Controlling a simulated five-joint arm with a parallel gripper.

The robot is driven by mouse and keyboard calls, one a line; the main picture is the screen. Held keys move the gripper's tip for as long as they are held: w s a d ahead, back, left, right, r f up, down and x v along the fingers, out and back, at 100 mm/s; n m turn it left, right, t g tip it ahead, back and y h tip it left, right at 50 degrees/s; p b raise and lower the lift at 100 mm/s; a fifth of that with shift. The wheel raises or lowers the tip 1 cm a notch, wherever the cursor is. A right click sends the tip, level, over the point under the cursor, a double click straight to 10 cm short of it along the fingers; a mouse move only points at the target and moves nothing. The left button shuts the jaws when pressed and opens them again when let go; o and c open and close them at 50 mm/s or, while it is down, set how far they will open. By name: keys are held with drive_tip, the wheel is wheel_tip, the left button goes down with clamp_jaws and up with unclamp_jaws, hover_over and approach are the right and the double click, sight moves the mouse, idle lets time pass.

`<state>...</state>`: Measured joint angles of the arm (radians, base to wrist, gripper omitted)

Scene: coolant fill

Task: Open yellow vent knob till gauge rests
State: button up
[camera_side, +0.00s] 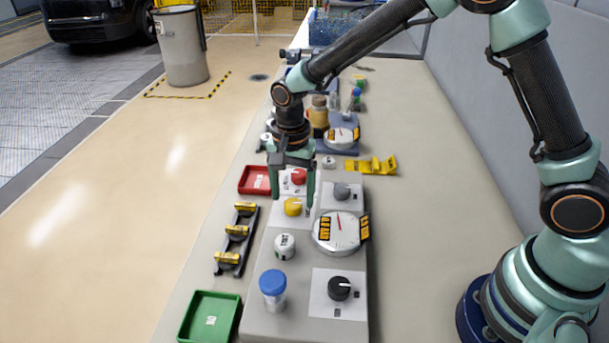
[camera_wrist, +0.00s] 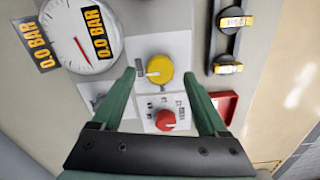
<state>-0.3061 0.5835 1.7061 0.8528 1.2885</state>
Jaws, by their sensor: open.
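The yellow vent knob (camera_side: 292,207) sits on a white plate on the grey panel. In the wrist view the yellow knob (camera_wrist: 159,68) lies between my fingertips, with a gap to each side. My gripper (camera_side: 291,199) is open and points down over the knob; it also shows in the wrist view (camera_wrist: 159,76). I cannot tell how far the tips stand above the plate. The round white gauge (camera_side: 338,233) has a red needle and yellow labels. In the wrist view the gauge (camera_wrist: 82,30) is partly cut off, and its labels read 0.0 BAR.
A red knob (camera_wrist: 165,120) sits close to the yellow one, between my fingers. A grey knob (camera_side: 341,190), a black knob (camera_side: 339,289) and a blue-capped bottle (camera_side: 272,290) are on the panel. A black rack (camera_side: 221,267), red tray (camera_side: 246,181) and green tray (camera_side: 190,325) lie left.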

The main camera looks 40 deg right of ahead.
drive_tip(key=shift+f, duration=0.95)
clamp_jaws()
